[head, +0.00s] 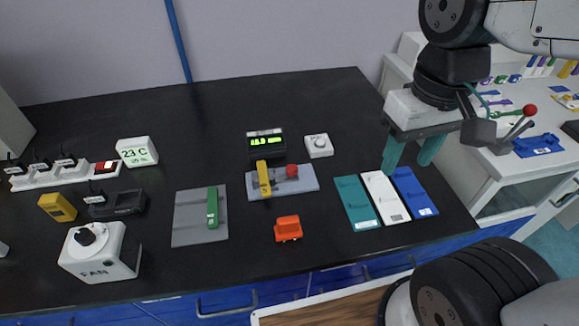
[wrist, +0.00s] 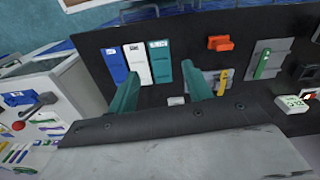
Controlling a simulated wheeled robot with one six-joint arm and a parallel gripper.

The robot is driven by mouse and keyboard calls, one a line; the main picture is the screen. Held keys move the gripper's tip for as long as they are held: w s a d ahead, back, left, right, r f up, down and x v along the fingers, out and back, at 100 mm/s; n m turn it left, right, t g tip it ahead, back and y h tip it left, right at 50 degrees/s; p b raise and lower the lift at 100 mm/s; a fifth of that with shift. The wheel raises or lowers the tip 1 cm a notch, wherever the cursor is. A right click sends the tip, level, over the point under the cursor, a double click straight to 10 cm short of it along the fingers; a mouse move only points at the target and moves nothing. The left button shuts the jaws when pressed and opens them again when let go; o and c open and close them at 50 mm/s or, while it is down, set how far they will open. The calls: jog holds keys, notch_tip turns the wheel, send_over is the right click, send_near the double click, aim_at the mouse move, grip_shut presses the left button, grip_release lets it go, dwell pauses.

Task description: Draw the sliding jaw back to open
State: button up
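Two grey fixtures on the black bench could carry the sliding jaw; I cannot tell which one does. One grey base (head: 308,183) bears an upright yellow bar (head: 264,179) and a red knob (head: 292,171). To its left a flat grey plate (head: 188,220) bears a green bar (head: 212,207). The fingers also show in the wrist view (wrist: 160,75).
Teal (head: 357,203), white (head: 385,197) and blue (head: 413,191) strips lie below my gripper. An orange block (head: 287,229) sits near the front edge. A timer display (head: 266,144) and a white dial box (head: 319,146) stand behind the yellow-bar fixture. A fan box (head: 100,252) is at left.

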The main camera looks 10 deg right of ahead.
jog(key=w+a+f+n+g, duration=0.2)
jog(key=w+a+f, duration=0.35)
jog(key=w, duration=0.35)
jog(key=t, duration=0.2)
send_over(292, 167)
notch_tip(292, 167, down, 8)
jog(key=shift+s+f, duration=0.1)
jog(key=shift+f, duration=0.25)
notch_tip(292, 167, down, 7)
jog(key=shift+f, duration=0.2)
